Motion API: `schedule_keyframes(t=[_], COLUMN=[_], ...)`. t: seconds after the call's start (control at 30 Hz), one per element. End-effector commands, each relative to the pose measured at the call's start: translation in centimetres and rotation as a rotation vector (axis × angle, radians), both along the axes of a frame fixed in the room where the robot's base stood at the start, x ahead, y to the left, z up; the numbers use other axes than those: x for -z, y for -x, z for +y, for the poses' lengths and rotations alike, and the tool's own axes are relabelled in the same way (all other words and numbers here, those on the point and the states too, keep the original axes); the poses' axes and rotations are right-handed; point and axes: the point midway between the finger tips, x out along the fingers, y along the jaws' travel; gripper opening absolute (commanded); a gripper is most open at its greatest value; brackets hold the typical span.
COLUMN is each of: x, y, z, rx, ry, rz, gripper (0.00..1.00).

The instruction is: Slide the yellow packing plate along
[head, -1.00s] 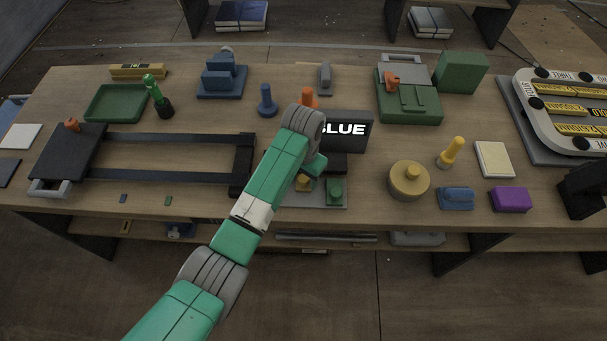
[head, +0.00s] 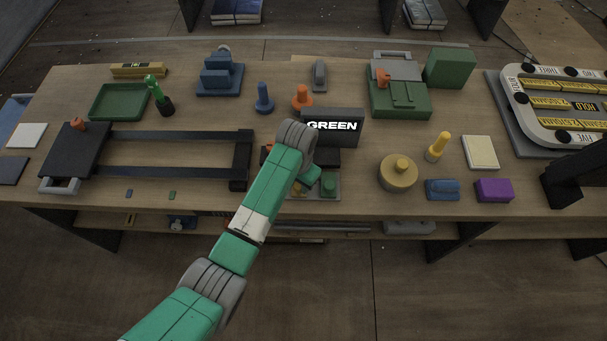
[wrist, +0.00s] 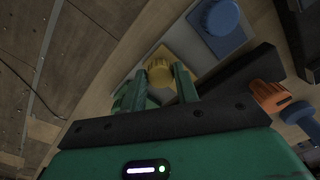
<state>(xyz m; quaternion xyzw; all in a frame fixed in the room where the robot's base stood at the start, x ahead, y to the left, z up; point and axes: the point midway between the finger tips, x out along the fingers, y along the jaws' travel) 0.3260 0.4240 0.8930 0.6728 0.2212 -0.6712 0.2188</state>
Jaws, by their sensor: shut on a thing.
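The yellow packing plate (wrist: 197,65) shows in the wrist view with a ribbed yellow knob (wrist: 160,71) on it. My gripper (wrist: 160,80) has its two green fingers on either side of this knob and is shut on it. The plate lies by a grey base (wrist: 181,38), where a blue knobbed block (wrist: 222,20) also sits. In the head view my wrist and forearm hide most of the yellow plate. A green knobbed piece (head: 328,183) shows there, just right of my gripper. Behind it stands a dark sign (head: 333,127) reading GREEN.
An orange knob (head: 302,97) and a blue peg (head: 264,98) stand behind and left of my gripper. A black rail frame (head: 180,172) lies left. A round tan weight (head: 398,175), a blue block (head: 442,190) and a purple block (head: 494,190) lie right.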

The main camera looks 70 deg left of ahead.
Motion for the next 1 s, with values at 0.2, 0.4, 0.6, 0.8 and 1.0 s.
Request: schedule_keyframes(t=[0.2, 0.4, 0.6, 0.8, 1.0], x=[-0.2, -0.2, -1.2, -5.3, -7.8], y=[-0.1, -0.1, -0.2, -0.2, -0.2], z=[-0.2, -0.1, 0.0, 0.0, -0.1], rx=[0.004, 0.003, 0.003, 0.004, 0.004], ry=[0.005, 0.003, 0.001, -0.001, 0.001], rz=[0.001, 0.001, -0.001, -0.001, 0.000], gripper=[0.42, 0.52, 0.52, 0.52, 0.52])
